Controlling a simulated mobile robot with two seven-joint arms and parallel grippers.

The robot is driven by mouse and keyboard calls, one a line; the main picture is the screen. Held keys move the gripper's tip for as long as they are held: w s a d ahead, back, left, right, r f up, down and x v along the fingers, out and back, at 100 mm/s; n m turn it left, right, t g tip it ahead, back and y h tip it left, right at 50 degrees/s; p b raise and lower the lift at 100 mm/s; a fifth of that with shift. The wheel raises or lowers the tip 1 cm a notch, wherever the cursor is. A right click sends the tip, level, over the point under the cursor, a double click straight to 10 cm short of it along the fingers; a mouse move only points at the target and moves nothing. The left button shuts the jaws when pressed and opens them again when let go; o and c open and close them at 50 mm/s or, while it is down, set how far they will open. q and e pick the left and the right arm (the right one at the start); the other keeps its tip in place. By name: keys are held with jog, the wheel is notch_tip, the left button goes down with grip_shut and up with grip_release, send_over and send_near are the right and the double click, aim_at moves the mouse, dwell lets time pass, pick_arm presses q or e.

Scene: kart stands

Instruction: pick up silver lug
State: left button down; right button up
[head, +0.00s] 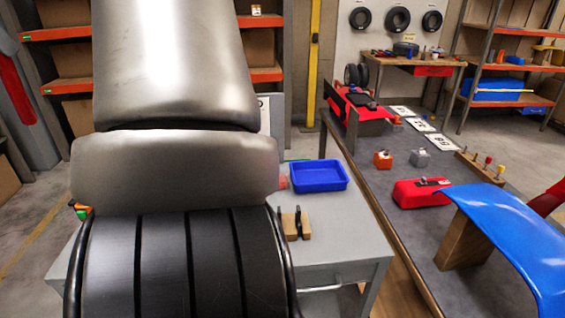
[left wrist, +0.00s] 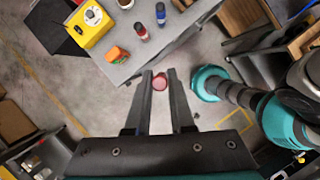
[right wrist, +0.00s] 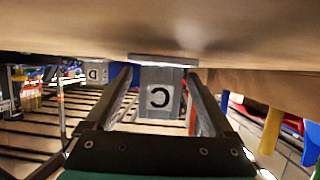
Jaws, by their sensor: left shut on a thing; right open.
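My left gripper (left wrist: 160,73) is shut on a small red round piece (left wrist: 160,83), held over the floor beside a grey tabletop in the left wrist view. In the head view my own arm fills the left side, and I cannot make out the fingers. A small grey block (head: 419,159) with a knob on top stands on the dark bench beside an orange block (head: 382,159). I cannot tell whether it is the silver lug. My right gripper (right wrist: 160,74) is open under a wooden surface. A grey box marked C (right wrist: 160,97) shows between its fingers, at a distance I cannot judge.
A blue tray (head: 319,176) and a wooden block with black parts (head: 295,222) are on the grey cart (head: 345,235). The bench also holds a red case (head: 417,193), a peg rack (head: 480,167) and a blue curved panel (head: 505,235). A yellow box (left wrist: 88,22) stands near bottles.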

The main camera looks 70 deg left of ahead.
jog(key=shift+w+d+f, duration=0.1)
jog(key=shift+w+f, duration=0.05)
jog(key=shift+w, duration=0.2)
pick_arm(q)
jog(key=shift+w+f, duration=0.1)
jog(key=shift+w, duration=0.1)
pick_arm(e)
jog(key=shift+s, duration=0.2)
pick_arm(q)
jog(key=shift+s, duration=0.15)
pick_arm(e)
jog(key=shift+s, duration=0.1)
jog(key=shift+c, duration=0.6)
jog(key=c, duration=0.3)
jog(key=shift+r, duration=0.2)
grip_shut()
pick_arm(q)
jog(key=shift+r, duration=0.2)
pick_arm(e)
jog(key=shift+r, duration=0.15)
